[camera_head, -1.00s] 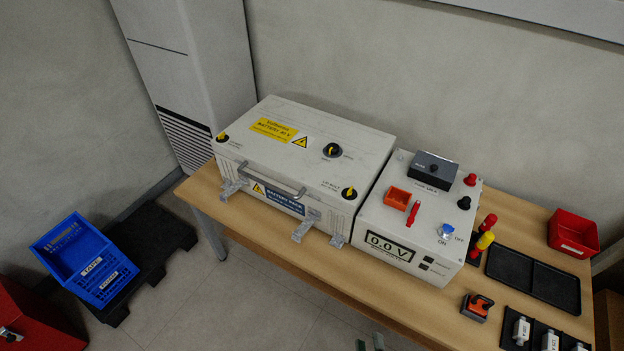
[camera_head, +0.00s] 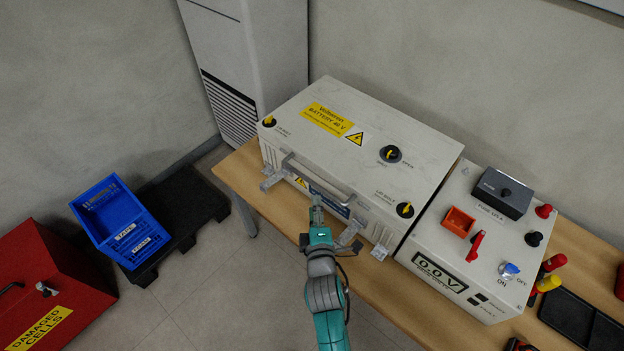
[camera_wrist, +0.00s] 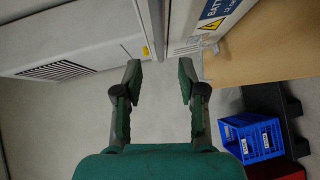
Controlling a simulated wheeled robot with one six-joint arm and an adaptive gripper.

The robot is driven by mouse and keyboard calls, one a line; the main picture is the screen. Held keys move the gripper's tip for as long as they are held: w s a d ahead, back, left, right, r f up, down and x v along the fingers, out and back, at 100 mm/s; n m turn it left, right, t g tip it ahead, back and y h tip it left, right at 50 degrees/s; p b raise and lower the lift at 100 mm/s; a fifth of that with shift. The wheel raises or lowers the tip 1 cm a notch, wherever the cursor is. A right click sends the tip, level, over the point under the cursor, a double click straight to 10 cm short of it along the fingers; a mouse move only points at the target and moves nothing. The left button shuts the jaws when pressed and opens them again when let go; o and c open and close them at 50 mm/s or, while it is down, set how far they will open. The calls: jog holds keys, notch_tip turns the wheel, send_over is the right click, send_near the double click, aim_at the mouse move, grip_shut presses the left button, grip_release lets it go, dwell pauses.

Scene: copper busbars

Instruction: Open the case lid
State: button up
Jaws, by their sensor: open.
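The closed battery case (camera_head: 345,150) is a light grey box on the wooden table, with a yellow label and dark knobs with yellow pointers on its lid (camera_head: 360,110). A grey bar handle (camera_head: 320,182) runs along its front, and metal latches hang at the front edge. My gripper (camera_head: 316,205) is in front of the case, close to the handle; whether it touches cannot be told. In the wrist view my gripper (camera_wrist: 160,80) is open with nothing between its fingers, and part of the case front with its blue label (camera_wrist: 212,15) shows beyond.
A meter box (camera_head: 470,240) with a 0.0 V display stands right of the case. A blue crate (camera_head: 118,220) sits on a dark pallet at left, near a red damaged-cells box (camera_head: 45,285). A tall white cabinet (camera_head: 250,60) stands behind the table's left end.

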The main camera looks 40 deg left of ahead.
aim_at(312, 182)
jog(key=x, duration=0.9)
jog(key=shift+w, duration=0.2)
grip_shut()
